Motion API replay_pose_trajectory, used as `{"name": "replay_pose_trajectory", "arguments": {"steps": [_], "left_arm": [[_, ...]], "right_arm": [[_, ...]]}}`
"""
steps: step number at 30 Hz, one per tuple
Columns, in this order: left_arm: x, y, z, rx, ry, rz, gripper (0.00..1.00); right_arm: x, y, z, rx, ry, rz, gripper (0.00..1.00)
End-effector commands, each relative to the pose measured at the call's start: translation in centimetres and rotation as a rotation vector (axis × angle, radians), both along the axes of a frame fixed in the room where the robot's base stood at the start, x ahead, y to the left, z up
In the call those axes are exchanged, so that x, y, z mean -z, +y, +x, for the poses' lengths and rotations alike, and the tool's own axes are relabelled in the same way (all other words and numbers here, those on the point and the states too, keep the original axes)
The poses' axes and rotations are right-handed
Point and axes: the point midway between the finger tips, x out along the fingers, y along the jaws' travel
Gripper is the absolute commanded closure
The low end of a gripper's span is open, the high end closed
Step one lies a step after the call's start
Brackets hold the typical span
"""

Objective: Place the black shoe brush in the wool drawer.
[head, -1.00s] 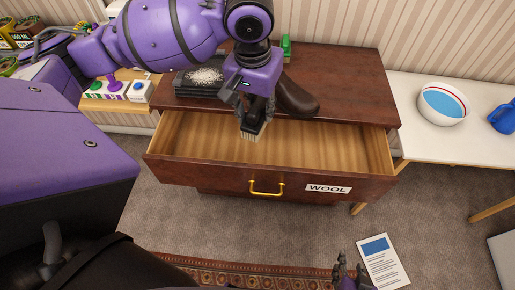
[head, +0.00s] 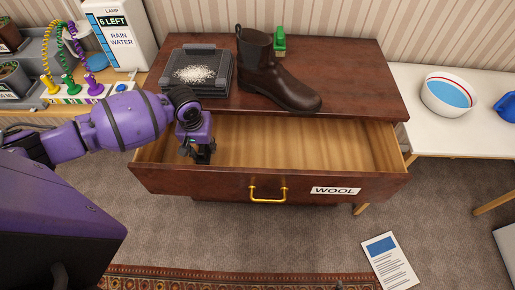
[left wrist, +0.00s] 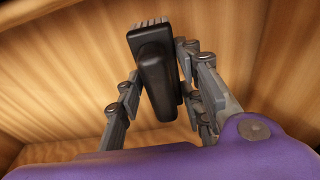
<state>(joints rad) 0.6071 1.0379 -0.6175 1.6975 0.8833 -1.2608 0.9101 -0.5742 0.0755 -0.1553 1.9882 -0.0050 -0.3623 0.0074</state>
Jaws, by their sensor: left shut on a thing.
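The wool drawer (head: 220,183) is pulled open from the brown dresser, with a brass handle and a WOOL label (head: 336,190) on its front. My left gripper (head: 203,157) reaches down into the left part of the drawer. In the left wrist view, its fingers (left wrist: 155,105) are shut on the black shoe brush (left wrist: 155,65), with pale bristles at the far end and wooden drawer boards around it. The head view mostly hides the brush behind the gripper. Whether the brush touches the drawer floor I cannot tell. My right gripper is not clearly in view.
On the dresser top (head: 345,70) stand a dark brown boot (head: 275,80), a black tray with white grains (head: 195,73) and a green object (head: 280,42). The drawer's middle and right are empty. A white table with a bowl (head: 448,95) stands at right.

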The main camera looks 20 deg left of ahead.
Motion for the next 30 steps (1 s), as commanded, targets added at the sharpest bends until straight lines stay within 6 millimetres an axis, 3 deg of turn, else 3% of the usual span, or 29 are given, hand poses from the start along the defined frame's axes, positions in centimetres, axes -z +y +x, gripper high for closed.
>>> {"name": "replay_pose_trajectory", "arguments": {"steps": [3, 9, 17, 24, 30], "left_arm": [[1.4, -2.7, 1.6, 0.003, -0.002, -0.006, 1.0], [3.5, -6.1, 3.7, 0.001, 0.0, -0.003, 1.0], [4.6, -8.0, 4.9, 0.001, -0.001, -0.003, 1.0], [6.7, -10.5, 6.4, 0.002, 0.0, -0.002, 1.0], [7.1, -10.9, 6.7, 0.001, -0.001, -0.001, 1.0]], "right_arm": [[0.2, 0.0, -0.2, -0.001, 0.004, 0.001, 0.6], [0.6, 0.0, -0.4, -0.002, 0.009, -0.001, 0.6], [0.9, 0.0, -0.7, -0.004, 0.015, -0.001, 0.6], [1.7, 0.0, -1.1, -0.007, 0.028, -0.003, 0.6], [1.6, 0.1, -0.6, -0.01, 0.021, -0.004, 0.6]]}}
